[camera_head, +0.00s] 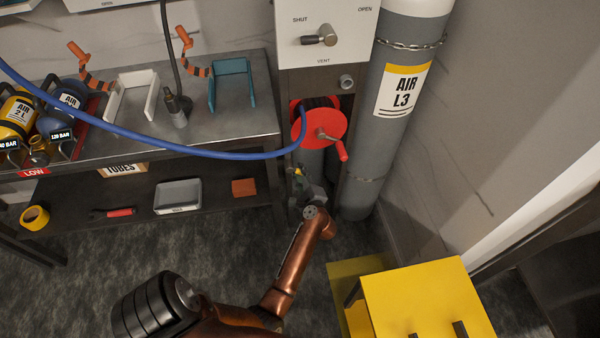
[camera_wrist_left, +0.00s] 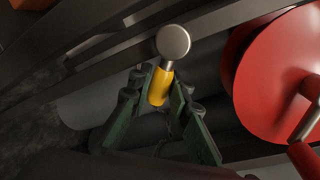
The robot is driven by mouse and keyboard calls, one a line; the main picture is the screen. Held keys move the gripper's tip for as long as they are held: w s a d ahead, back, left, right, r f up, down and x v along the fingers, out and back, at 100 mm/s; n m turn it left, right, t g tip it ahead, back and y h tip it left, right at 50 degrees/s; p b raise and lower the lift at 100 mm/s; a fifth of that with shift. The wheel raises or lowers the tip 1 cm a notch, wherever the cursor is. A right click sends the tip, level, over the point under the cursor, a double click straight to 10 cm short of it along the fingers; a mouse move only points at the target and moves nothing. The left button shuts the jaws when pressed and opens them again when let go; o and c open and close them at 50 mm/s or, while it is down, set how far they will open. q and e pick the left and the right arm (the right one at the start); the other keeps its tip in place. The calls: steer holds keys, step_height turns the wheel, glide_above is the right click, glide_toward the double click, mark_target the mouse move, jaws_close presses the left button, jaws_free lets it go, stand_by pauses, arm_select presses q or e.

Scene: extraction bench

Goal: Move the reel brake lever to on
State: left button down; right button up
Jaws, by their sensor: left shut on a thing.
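The reel brake lever (camera_wrist_left: 159,86) shows in the left wrist view as a yellow grip with a round grey metal end. My left gripper (camera_wrist_left: 163,108) has its green fingers on either side of the yellow grip and is shut on it. In the head view my left gripper (camera_head: 303,180) is low at the bench's right end, just below the red hose reel (camera_head: 318,128). There the lever is small and mostly hidden by the gripper. I cannot read any on or off marking for it. The red reel also fills the right of the left wrist view (camera_wrist_left: 280,75).
A blue hose (camera_head: 150,143) runs from the reel across the bench (camera_head: 235,125). A grey AIR L3 cylinder (camera_head: 385,130) stands right of the reel. A white panel (camera_head: 325,45) with a SHUT/OPEN vent handle (camera_head: 320,38) is above. A yellow stool-like top (camera_head: 425,300) stands front right.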

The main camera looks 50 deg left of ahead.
arm_select(q)
steer(key=c, duration=1.8)
jaws_free()
